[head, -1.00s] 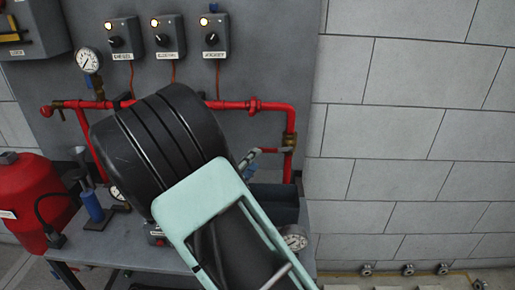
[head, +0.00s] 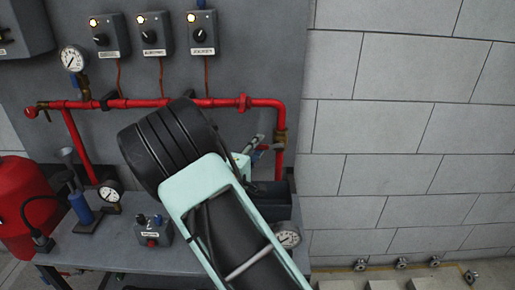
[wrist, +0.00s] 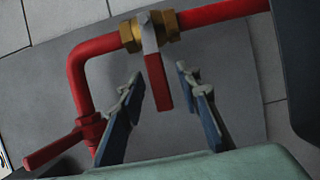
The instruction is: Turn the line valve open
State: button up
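The line valve is a brass body (head: 280,142) on the red pipe's vertical run at the right, below the elbow. In the wrist view the brass body (wrist: 150,30) is at the top, with its red lever (wrist: 158,84) pointing down across the pipe line. My gripper (wrist: 159,80) is open, with one finger on each side of the lever. Gaps show between both fingers and the lever. In the head view my gripper (head: 258,146) is by the valve, partly hidden by my arm. The lever's far side is hidden.
The red pipe (head: 150,103) runs along the grey panel. A red fitting with a bar (wrist: 52,148) sits near the left finger. A small control box (head: 153,231), a gauge (head: 287,238) and a dark block stand on the bench below. Brick wall is at right.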

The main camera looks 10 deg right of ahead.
grip_shut()
dwell(0.4)
jog(key=shift+r, duration=0.1)
